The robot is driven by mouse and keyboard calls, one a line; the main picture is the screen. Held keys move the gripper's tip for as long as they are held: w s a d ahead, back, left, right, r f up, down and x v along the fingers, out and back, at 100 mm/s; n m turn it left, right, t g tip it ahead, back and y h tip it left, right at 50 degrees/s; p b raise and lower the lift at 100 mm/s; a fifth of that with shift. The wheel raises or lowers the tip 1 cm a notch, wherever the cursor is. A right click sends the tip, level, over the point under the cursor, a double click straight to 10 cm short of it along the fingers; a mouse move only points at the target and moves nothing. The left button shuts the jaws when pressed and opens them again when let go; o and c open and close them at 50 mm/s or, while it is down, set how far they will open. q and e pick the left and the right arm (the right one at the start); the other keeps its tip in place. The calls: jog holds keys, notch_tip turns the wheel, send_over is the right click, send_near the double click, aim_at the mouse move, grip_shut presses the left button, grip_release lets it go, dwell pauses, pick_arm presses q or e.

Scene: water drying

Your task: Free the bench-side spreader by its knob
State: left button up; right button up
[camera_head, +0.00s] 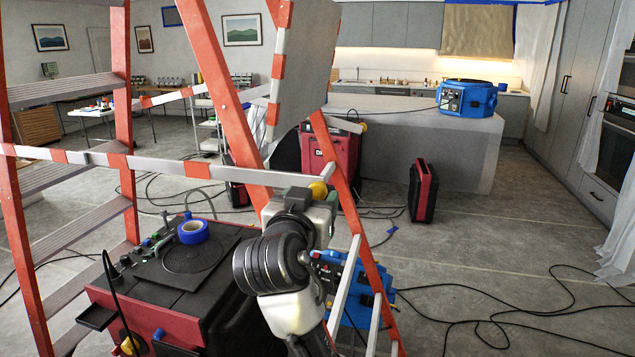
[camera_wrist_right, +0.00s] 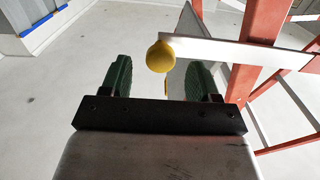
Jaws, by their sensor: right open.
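A red and white stepladder (camera_head: 220,80) stands in front of me. A pale spreader bar with red bands (camera_head: 85,158) runs across its near side to a yellow knob (camera_head: 318,190). My right gripper (camera_head: 300,197) is at that knob. In the right wrist view the yellow knob (camera_wrist_right: 160,57) shows between the open fingers of my right gripper (camera_wrist_right: 160,78), with gaps at both sides. The white bar (camera_wrist_right: 240,50) extends right from behind it. My left gripper is out of view.
A blue machine (camera_head: 345,285) is behind my right arm. A grey island (camera_head: 460,150) stands beyond. Cables (camera_head: 500,310) cross the floor at right.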

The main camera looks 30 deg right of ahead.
aim_at(316, 194)
jog(key=shift+p+x, duration=0.45)
jog(key=shift+x, duration=1.4)
